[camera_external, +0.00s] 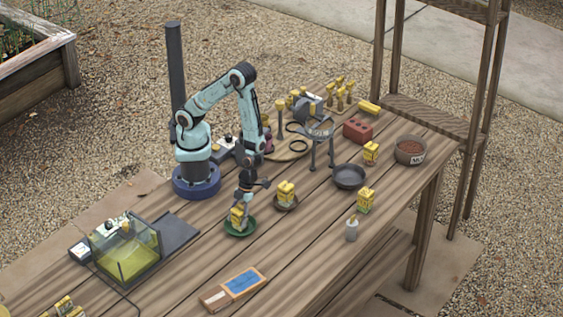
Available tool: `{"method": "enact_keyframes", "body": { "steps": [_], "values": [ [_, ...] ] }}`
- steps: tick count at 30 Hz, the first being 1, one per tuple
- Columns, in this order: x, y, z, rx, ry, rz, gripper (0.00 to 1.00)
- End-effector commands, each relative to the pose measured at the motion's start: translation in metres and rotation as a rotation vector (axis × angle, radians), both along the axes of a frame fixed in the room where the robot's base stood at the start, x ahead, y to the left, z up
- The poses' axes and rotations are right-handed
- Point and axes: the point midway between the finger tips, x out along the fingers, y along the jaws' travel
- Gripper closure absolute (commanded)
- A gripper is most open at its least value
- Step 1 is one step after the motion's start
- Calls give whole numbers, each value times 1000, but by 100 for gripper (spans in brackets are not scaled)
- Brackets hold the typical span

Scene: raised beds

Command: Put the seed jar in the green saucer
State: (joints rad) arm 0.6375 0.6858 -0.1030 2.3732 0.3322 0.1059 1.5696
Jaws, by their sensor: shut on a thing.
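My gripper (243,205) points down over the green saucer (240,233) near the middle of the table. It is shut on a small yellow jar with a label, the seed jar (238,217). The jar is roughly upright and within the saucer's outline. I cannot tell whether its base touches the saucer. The fingers hide part of the jar.
Similar yellow jars stand on a brown saucer (286,204), on the table at right (366,200) and farther back (371,153). A dark pan (349,177), a grey bottle (352,231) and a glass tank (125,255) stand around.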

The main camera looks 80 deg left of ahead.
Motion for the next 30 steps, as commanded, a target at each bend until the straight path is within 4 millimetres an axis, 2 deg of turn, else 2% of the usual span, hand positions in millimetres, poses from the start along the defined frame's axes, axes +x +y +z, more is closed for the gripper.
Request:
{"method": "enact_keyframes", "body": {
  "steps": [5, 6, 8, 9, 20, 23, 30],
  "values": [
    [0, 0, -2, 0, 0, 1, 97],
    [0, 0, -3, 0, 0, 1, 54],
    [0, 0, -2, -1, -1, 0, 36],
    [0, 0, -2, -1, -1, 0, 31],
    [1, 0, 3, -2, -2, 2, 31],
    [6, 3, 15, -3, -5, 5, 31],
    [21, 18, 66, -5, -9, 5, 31]
  ]
}}
